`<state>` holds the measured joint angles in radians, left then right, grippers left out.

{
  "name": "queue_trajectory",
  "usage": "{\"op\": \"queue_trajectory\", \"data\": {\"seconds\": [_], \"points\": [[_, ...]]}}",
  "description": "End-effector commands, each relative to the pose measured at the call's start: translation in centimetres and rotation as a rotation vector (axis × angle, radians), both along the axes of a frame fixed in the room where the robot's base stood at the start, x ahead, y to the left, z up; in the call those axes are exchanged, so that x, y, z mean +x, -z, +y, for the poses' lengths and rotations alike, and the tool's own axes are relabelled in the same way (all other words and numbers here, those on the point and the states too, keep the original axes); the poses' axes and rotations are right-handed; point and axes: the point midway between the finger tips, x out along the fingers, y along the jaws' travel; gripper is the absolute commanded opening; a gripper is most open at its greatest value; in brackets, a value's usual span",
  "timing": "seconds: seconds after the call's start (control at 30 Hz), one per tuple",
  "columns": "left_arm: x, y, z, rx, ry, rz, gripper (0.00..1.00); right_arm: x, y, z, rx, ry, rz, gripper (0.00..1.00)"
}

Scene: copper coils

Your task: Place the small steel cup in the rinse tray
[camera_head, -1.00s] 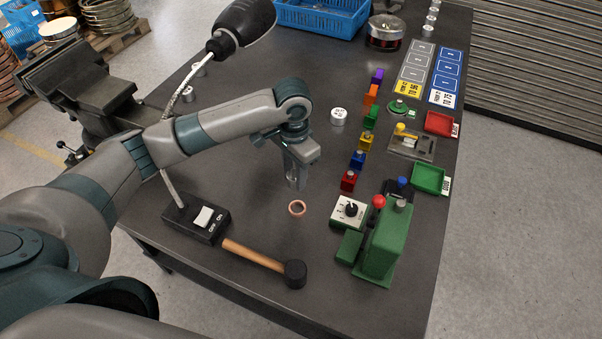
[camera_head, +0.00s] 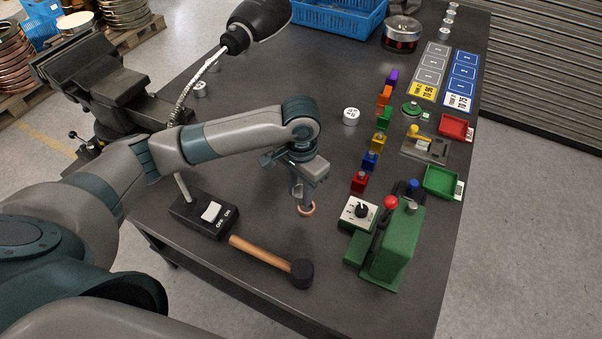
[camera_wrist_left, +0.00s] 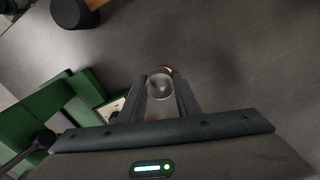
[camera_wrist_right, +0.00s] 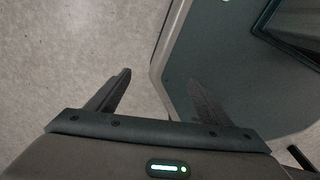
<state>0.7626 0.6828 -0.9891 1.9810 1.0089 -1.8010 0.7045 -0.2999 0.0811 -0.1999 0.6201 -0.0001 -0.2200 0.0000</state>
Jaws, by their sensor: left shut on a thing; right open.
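My left gripper (camera_head: 303,202) is low over the middle of the table. Its fingers are shut on a small round silvery thing, which looks like the small steel cup (camera_wrist_left: 160,86) in the left wrist view. In the head view it is mostly hidden by the fingers. A copper ring (camera_head: 307,210) lies on the table right at the fingertips; I cannot tell whether they touch. Small red (camera_head: 453,127) and green (camera_head: 440,181) trays lie at the right edge, their labels unreadable; I cannot tell which thing is the rinse tray. My right gripper (camera_wrist_right: 158,95) is open and empty above the floor.
A mallet (camera_head: 275,264) and a switch box (camera_head: 205,215) are in front. A green lever press (camera_head: 394,245) and a dial box (camera_head: 359,211) stand right of my left gripper. A row of coloured blocks (camera_head: 377,140) runs behind. A blue crate (camera_head: 335,18) stands at the back.

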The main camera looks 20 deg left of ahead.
Motion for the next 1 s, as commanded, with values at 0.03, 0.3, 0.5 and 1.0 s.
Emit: {"op": "queue_trajectory", "data": {"seconds": [0.03, 0.3, 0.5, 1.0], "points": [[-1.3, 1.3, -0.2, 0.002, -0.034, 0.001, 0.08, 0.0, 1.0, 0.0, 0.000, 0.000, 0.000, 0.73], [-7.5, 4.4, -1.0, -0.002, -0.256, 0.001, 0.08, 0.0, 3.3, 0.0, 0.000, 0.000, 0.000, 0.73], [-9.6, 5.0, -1.2, -0.007, -0.339, 0.000, 0.08, 0.0, 3.8, 0.0, 0.000, 0.000, 0.000, 0.73], [-9.6, 4.5, -1.3, -0.009, -0.345, -0.001, 0.08, 0.0, 3.5, 0.2, 0.001, 0.001, 0.000, 0.31]]}}
